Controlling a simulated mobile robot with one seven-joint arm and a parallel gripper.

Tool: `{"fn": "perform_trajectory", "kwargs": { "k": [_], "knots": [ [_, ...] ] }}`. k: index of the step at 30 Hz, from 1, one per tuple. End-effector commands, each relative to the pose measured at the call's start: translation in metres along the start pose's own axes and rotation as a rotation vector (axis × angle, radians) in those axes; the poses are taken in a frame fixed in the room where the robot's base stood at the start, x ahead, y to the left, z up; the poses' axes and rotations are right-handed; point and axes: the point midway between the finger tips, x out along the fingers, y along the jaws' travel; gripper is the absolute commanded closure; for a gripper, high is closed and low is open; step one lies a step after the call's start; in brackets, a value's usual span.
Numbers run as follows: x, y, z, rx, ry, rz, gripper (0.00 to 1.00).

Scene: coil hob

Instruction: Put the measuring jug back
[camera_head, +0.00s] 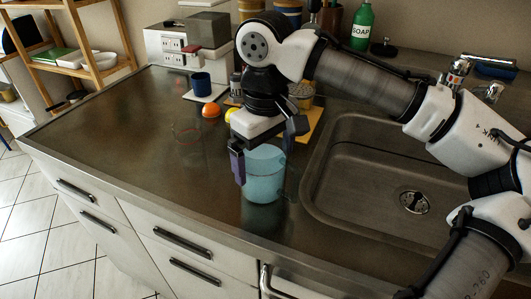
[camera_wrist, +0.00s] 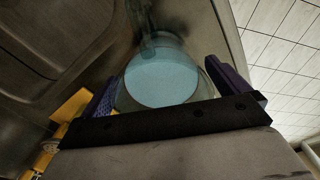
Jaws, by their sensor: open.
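A clear vessel with pale blue contents, which looks like the measuring jug (camera_head: 264,183), stands upright on the steel counter just left of the sink. My gripper (camera_head: 265,165) is above it, open, with one dark finger on each side. In the wrist view, the jug (camera_wrist: 162,82) lies between the two spread fingers of my gripper (camera_wrist: 163,80). I cannot tell whether either finger touches it. Its upper rim is partly hidden by my gripper in the head view.
A clear, faintly red-marked round thing (camera_head: 187,131) is on the counter to the left. Behind are an orange half-round thing (camera_head: 211,111), a blue cup (camera_head: 201,84) and a yellow board (camera_head: 312,122). The sink (camera_head: 370,165) is at right.

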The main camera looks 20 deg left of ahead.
Motion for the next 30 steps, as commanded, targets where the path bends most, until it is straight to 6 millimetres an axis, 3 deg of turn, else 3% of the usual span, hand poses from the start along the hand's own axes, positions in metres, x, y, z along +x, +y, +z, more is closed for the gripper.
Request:
{"fn": "perform_trajectory", "kwargs": {
  "k": [5, 16, 21, 30],
  "knots": [
    [-0.009, 0.000, -0.001, 0.001, 0.002, 0.000, 0.00],
    [-0.086, 0.000, -0.001, 0.001, 0.002, 0.001, 0.00],
    [-0.112, 0.001, 0.000, 0.002, -0.001, 0.003, 0.00],
    [-0.123, 0.000, 0.000, -0.001, 0.000, 0.000, 0.00]
  ]
}}
